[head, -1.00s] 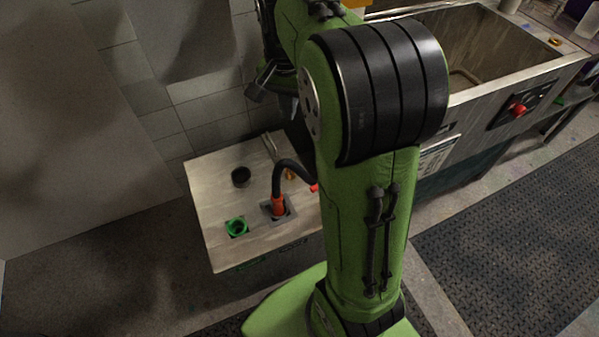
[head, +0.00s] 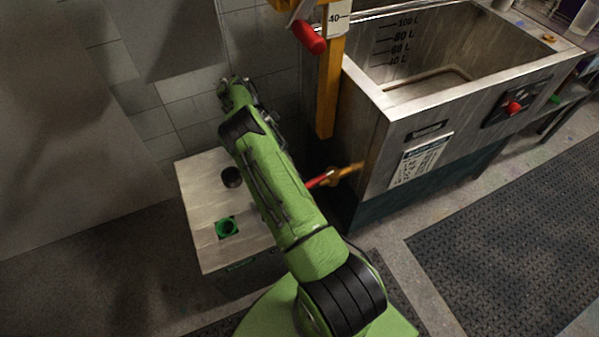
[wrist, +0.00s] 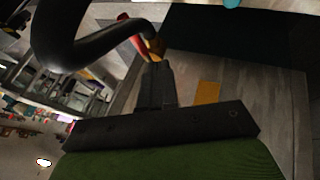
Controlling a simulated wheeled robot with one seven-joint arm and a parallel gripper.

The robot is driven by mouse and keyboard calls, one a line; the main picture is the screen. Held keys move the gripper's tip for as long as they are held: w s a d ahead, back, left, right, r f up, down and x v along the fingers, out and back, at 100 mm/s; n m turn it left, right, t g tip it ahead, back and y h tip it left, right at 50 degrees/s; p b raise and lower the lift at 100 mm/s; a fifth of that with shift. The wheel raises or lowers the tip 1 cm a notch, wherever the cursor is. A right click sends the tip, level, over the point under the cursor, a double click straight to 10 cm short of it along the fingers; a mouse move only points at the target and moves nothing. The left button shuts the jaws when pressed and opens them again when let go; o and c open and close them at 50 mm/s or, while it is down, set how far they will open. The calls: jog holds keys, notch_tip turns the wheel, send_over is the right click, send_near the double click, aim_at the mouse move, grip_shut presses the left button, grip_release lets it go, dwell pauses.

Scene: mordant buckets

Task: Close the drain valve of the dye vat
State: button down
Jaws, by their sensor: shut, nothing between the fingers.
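The dye vat (head: 375,135) is a steel tank with litre marks inside, at the right of the head view. A brass-coloured drain valve (head: 343,173) sticks out low on its left side, with a red piece (head: 318,181) at its outer end. In the wrist view a black hose (wrist: 60,45) curves to a red and brass end (wrist: 150,42) just beyond my fingers. My gripper (wrist: 158,68) is shut and empty, close to that end; contact cannot be told. My gripper is not visible in the head view. The valve lever's position cannot be made out.
A yellow post (head: 330,90) and a red handle (head: 308,37) stand by the vat's left corner. A dark floor mat (head: 510,235) lies at right.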

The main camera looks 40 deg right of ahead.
aim_at(317, 180)
jog(key=s+d+f+b, duration=0.1)
jog(key=s+d+f, duration=0.1)
jog(key=s+f, duration=0.6)
jog(key=shift+s+d+f+b, duration=0.25)
jog(key=shift+s+f+b, duration=0.1)
jog(key=shift+f, duration=0.15)
